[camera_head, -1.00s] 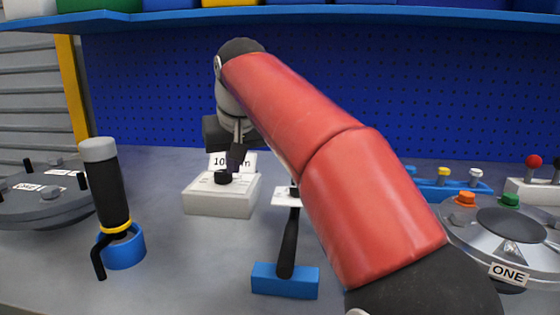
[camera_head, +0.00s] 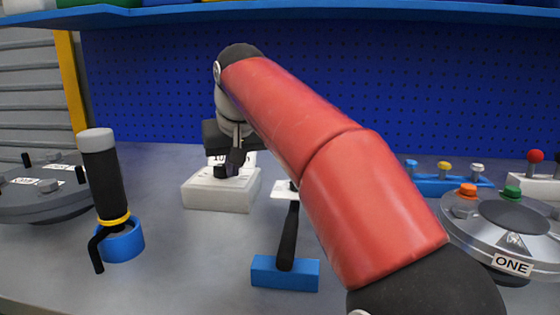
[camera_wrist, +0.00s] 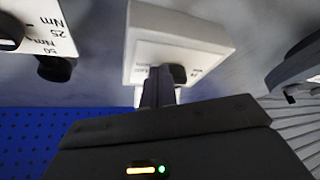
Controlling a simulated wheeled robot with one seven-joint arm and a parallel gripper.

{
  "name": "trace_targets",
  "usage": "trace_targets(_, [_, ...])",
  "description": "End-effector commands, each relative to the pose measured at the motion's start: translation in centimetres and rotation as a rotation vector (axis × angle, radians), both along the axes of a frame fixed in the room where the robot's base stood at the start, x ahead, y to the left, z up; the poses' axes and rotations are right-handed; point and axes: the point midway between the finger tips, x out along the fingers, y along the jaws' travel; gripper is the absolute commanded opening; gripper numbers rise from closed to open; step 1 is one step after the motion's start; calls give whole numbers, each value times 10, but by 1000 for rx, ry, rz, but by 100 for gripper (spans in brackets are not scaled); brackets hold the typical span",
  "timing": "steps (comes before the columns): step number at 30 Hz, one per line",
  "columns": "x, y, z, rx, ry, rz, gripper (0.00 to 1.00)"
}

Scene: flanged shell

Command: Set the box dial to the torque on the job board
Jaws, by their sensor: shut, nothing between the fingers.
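The white dial box (camera_head: 217,196) stands on the bench left of centre, with a black knob (camera_head: 221,171) on top. In the wrist view the box (camera_wrist: 205,28) and its dark knob (camera_wrist: 178,73) show upside down. My gripper (camera_head: 235,168) is shut and empty, pointing down at the knob. In the wrist view its fingertips (camera_wrist: 157,80) are just beside the knob; I cannot tell whether they touch it. A white sign (camera_head: 213,159) behind the box, apparently the job board, is mostly covered by my gripper; only "10" is partly readable. The dial setting is unreadable.
Right of the box is a white plate (camera_head: 281,189), marked Nm, 25 and 50 in the wrist view, above a black-handled tool (camera_head: 288,235) with a blue block. A black cylinder tool (camera_head: 104,180) stands left in a blue ring. A round housing marked ONE (camera_head: 512,266) is at right.

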Motion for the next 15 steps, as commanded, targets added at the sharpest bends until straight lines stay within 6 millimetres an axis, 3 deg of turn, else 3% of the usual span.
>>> trace_targets(15, [-1, 4, 2, 1, -1, 1, 0])
